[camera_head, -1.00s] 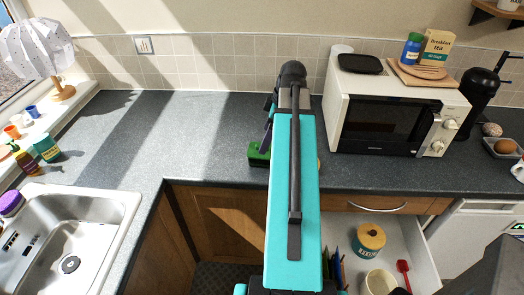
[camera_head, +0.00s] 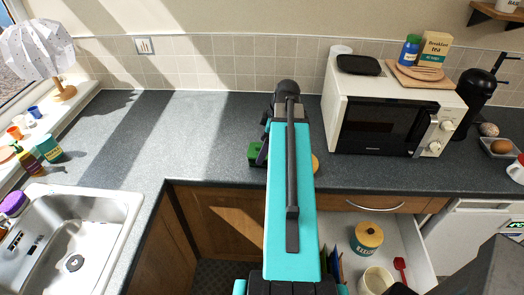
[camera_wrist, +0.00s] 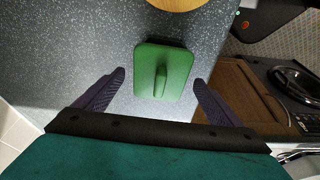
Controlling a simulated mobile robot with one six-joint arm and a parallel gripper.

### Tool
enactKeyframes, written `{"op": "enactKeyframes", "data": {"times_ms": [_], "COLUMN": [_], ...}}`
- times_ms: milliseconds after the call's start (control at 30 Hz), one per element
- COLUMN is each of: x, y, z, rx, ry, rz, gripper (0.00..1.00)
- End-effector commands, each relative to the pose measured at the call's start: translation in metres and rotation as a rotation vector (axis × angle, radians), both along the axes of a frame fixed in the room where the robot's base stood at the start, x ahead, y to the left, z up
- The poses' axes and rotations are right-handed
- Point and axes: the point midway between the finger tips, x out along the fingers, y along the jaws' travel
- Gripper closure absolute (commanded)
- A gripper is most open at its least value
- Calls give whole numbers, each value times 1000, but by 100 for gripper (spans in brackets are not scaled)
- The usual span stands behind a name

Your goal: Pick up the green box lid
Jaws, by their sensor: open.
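The green box lid (camera_wrist: 180,75) lies on the grey worktop in the wrist view, a flat green rectangle with a raised handle along its middle. In the head view the green lid (camera_head: 256,149) shows only in part, as my arm hides its right side. My gripper (camera_wrist: 160,85) is open, with one dark finger on each side of the lid's near part in the wrist view. The fingers look apart from the lid and hold nothing. I cannot tell how high they are above it.
A round wooden object (camera_wrist: 182,3) lies just beyond the lid. The microwave (camera_head: 388,110) stands to the right. Below the worktop edge an open drawer (camera_head: 408,233) holds a canister and a cup. The worktop (camera_head: 130,120) to the left is clear up to the sink (camera_head: 75,235).

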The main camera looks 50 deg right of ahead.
Motion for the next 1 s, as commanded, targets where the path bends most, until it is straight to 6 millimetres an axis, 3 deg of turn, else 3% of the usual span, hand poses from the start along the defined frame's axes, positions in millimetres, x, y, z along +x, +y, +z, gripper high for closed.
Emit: {"op": "enactKeyframes", "data": {"times_ms": [400,433,700,1000], "x": [0,0,0,1], "y": [0,0,1,1], "z": [0,0,0,1], "rx": [0,0,1,0], "ry": [0,0,0,0], "rz": [1,1,1,2], "gripper": [11,13,55,55]}}
